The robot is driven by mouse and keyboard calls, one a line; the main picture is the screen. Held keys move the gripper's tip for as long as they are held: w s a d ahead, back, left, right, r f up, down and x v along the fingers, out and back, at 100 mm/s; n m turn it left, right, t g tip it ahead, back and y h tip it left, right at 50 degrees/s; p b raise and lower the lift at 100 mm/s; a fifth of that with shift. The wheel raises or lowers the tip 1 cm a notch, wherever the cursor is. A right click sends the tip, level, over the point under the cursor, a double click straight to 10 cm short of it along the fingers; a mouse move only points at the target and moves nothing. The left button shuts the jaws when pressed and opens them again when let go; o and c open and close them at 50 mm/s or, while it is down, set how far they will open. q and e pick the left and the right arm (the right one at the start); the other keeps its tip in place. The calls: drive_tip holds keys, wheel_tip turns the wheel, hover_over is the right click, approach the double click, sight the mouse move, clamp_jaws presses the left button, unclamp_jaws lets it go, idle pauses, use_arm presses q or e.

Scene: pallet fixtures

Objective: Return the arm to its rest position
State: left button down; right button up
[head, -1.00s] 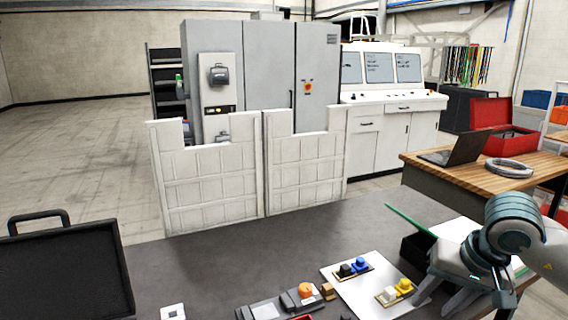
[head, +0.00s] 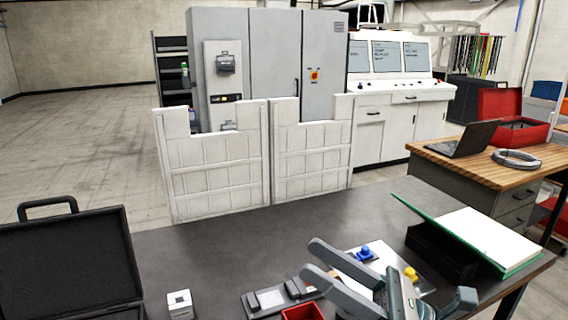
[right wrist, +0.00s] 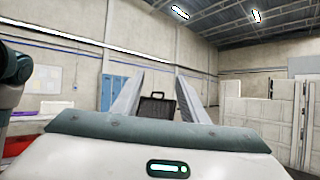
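My right gripper (head: 312,259) is in the lower middle of the head view, above the workbench (head: 240,240). Its two fingers are spread and point to the left and away, with nothing between them. In the right wrist view the gripper (right wrist: 160,75) also shows both fingers apart and empty. The gripper and wrist partly hide the white plate with a blue part (head: 366,252) and a yellow part (head: 411,273). My left gripper is not in view.
An open black case (head: 65,262) stands at left, a small white block (head: 179,304) beside it. A grey fixture (head: 268,299) and red bin (head: 302,312) lie below the gripper. A green-edged binder (head: 490,238) lies at right. The bench's middle is bare.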

drive_tip(key=w+d+f+m+t+h, duration=0.4)
drive_tip(key=m+t+h, duration=0.35)
drive_tip(key=m, duration=0.55)
drive_tip(key=w+d+f+m+t+h, duration=0.25)
drive_tip(key=d+m+t+h, duration=0.45)
drive_tip(key=m, duration=0.5)
drive_tip(key=d+f+m+g+h, duration=0.2)
drive_tip(key=d+f+m+h, duration=0.2)
drive_tip(key=f+m, duration=0.4)
drive_tip(key=d+f+m+g+h, duration=0.35)
drive_tip(key=f+m, duration=0.25)
drive_tip(key=f, duration=0.4)
drive_tip(key=s+f+m+g+h, duration=0.2)
drive_tip(key=s+f+m+g, duration=0.35)
drive_tip(key=s+f, duration=0.8)
drive_tip(key=s+a+f+m+g+y, duration=0.25)
drive_tip(key=s+f+g, duration=0.45)
drive_tip(key=s+f, duration=0.5)
drive_tip(key=s+f+g, duration=0.1)
drive_tip(key=s+f, duration=0.2)
drive_tip(key=f, duration=2.5)
drive_tip(key=s+d+f+g, duration=0.1)
drive_tip(key=s+d+f, duration=0.2)
drive_tip(key=s+f, duration=1.2)
drive_tip(key=shift+s+d+f+h, duration=0.2)
drive_tip(key=shift+s+h, duration=0.25)
drive_tip(key=shift+s, duration=0.45)
